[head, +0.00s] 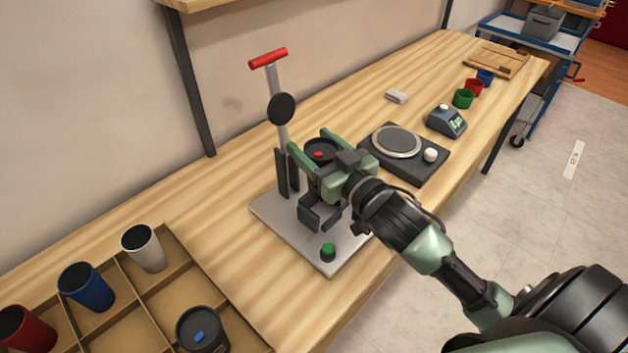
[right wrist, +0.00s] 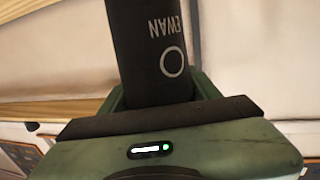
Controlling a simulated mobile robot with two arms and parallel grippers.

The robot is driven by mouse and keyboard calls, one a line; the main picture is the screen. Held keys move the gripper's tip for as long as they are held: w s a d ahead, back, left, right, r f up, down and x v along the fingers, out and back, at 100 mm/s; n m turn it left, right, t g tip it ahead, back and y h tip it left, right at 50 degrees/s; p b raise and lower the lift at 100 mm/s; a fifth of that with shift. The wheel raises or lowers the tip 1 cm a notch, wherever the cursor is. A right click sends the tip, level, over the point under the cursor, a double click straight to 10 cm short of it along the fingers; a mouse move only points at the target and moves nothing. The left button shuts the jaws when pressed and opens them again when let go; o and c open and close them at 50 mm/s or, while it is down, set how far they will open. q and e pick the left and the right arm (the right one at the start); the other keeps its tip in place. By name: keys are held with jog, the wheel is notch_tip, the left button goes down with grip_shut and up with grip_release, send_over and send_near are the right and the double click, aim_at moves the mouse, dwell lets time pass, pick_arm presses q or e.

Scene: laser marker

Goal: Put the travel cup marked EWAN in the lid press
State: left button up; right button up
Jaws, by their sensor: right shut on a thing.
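The black travel cup (right wrist: 150,45) shows the name EWAN and a ring mark, upside down in the right wrist view. In the head view its dark top with a red spot (head: 319,153) shows between the green fingers of my right gripper (head: 311,146), which is shut on it. The lid press has a grey base plate (head: 277,226), a red handle (head: 268,58) on a post, a dark disc (head: 281,109) and a black holder (head: 312,214). The cup is over the press, in front of the post. My gripper hides its lower part; I cannot tell whether it touches the holder. My left gripper is out of view.
A divided wooden tray (head: 188,283) at lower left holds several cups. A green button (head: 328,252) sits on the press base. Right of the press are a black plate device (head: 413,165), a small display unit (head: 447,121) and coloured cups (head: 463,98).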

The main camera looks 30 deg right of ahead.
notch_tip(320, 180, down, 8)
jog(key=shift+f+b, duration=0.2)
jog(key=shift+b, duration=0.35)
jog(key=o, duration=0.4)
jog(key=shift+f, duration=0.15)
jog(key=o, duration=0.4)
jog(key=shift+s+d+b, duration=0.2)
jog(key=shift+s+d, duration=0.05)
jog(key=shift+s, duration=1.75)
jog(key=shift+s+d+b, duration=0.25)
jog(key=shift+s+d, duration=0.05)
jog(key=shift+s, duration=1.65)
jog(key=shift+s+d+b, duration=0.2)
jog(key=shift+s+d, duration=0.05)
jog(key=shift+s, duration=1.75)
